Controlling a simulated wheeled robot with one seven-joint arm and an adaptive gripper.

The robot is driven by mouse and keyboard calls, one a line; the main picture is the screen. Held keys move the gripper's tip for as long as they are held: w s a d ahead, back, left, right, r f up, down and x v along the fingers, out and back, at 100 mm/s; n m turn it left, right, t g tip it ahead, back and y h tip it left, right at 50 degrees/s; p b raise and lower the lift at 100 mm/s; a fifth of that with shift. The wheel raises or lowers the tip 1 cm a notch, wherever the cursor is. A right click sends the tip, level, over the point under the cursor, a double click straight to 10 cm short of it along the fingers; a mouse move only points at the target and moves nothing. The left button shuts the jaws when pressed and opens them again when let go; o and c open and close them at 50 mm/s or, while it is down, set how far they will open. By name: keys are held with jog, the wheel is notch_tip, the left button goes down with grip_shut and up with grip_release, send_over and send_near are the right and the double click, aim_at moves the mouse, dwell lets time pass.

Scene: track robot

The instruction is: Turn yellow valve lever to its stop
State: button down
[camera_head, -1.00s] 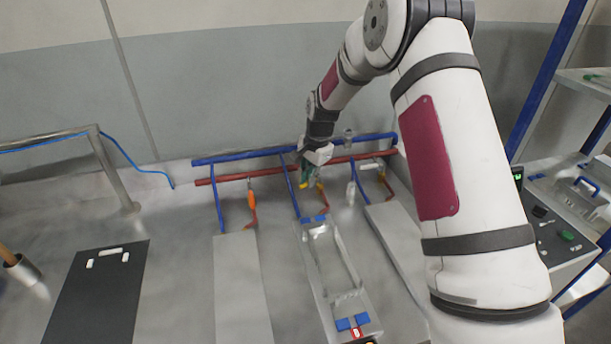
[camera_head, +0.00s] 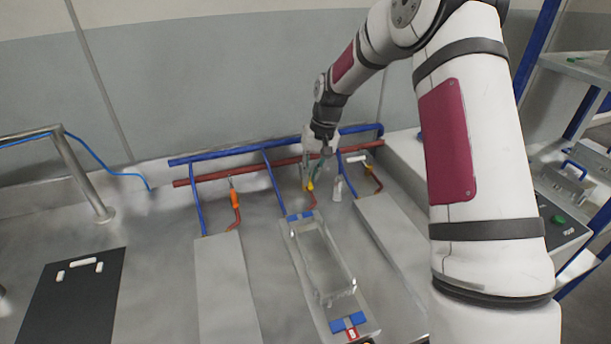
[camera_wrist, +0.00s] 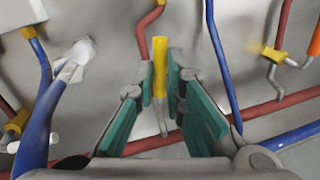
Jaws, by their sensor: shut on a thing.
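The yellow valve lever (camera_wrist: 159,66) is a slim upright bar in the wrist view, between the green-padded fingers of my gripper (camera_wrist: 163,88). My gripper is shut on it near the fingertips. A red pipe (camera_wrist: 142,30) leads up beside the lever. In the head view, my gripper (camera_head: 319,165) is at the pipe rack, and a small yellow part (camera_head: 311,185) shows just below it. The fingers and arm hide most of the valve there, so the lever's exact angle is unclear.
A blue pipe (camera_head: 264,143) and a red pipe (camera_head: 252,164) run along the wall, with blue branches dropping on both sides of the valve. An orange-handled valve (camera_head: 235,199) stands left. A small bottle-like grey object (camera_head: 337,190) stands close right. A tray (camera_head: 290,246) lies in front.

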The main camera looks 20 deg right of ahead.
jog(key=shift+d+n+b, duration=0.3)
jog(key=shift+d+n, duration=0.1)
jog(key=shift+n, duration=0.4)
jog(key=c, duration=1.7)
grip_release()
jog(key=shift+o, duration=0.2)
jog(key=shift+r, duration=0.1)
notch_tip(320, 180, up, 12)
jog(key=d, duration=0.2)
jog(key=shift+d+f, duration=0.2)
jog(key=shift+f, duration=0.05)
